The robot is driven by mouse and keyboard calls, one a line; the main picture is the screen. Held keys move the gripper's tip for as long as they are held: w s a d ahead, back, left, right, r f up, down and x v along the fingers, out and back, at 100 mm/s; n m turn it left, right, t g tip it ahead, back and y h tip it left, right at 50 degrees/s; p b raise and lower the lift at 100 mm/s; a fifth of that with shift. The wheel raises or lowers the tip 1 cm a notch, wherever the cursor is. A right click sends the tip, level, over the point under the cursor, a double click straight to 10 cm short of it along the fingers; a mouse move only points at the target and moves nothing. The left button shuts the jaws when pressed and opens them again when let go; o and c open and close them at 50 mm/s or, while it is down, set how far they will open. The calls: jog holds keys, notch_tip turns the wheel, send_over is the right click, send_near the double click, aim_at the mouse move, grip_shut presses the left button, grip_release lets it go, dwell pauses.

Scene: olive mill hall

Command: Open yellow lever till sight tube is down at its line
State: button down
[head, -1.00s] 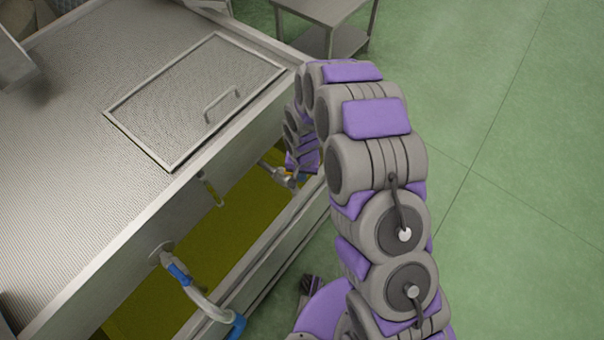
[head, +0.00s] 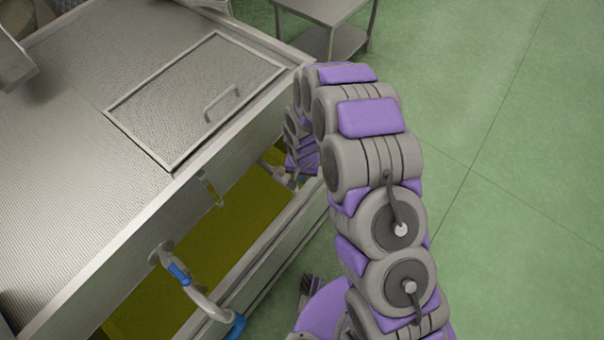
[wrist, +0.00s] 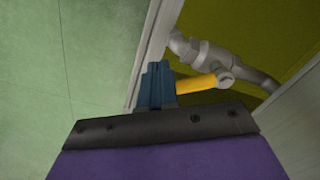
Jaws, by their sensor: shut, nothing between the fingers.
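The yellow lever (wrist: 198,84) sits on a grey valve and pipe (wrist: 205,55) in the wrist view. It points sideways from the valve toward my gripper. My gripper (wrist: 155,70) has its blue fingers shut with nothing between them. The lever's free end meets or passes behind the fingers' right side; I cannot tell whether they touch. In the head view the same pipe (head: 272,172) shows beside my arm, which hides the gripper and most of the valve.
A second outlet with a blue lever (head: 179,273) and bent pipe stands nearer the camera. Olive-yellow surface (head: 190,245) lies below the tank's front wall. The tank top has a hatch with a handle (head: 222,101). A metal table (head: 325,25) stands behind; green floor at right is clear.

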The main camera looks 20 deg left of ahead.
jog(key=shift+w+a+f, duration=0.1)
jog(key=shift+w+f, duration=0.2)
jog(key=shift+f, duration=0.2)
jog(key=shift+w+f, duration=0.25)
jog(key=shift+f, duration=0.25)
jog(key=shift+r, duration=0.1)
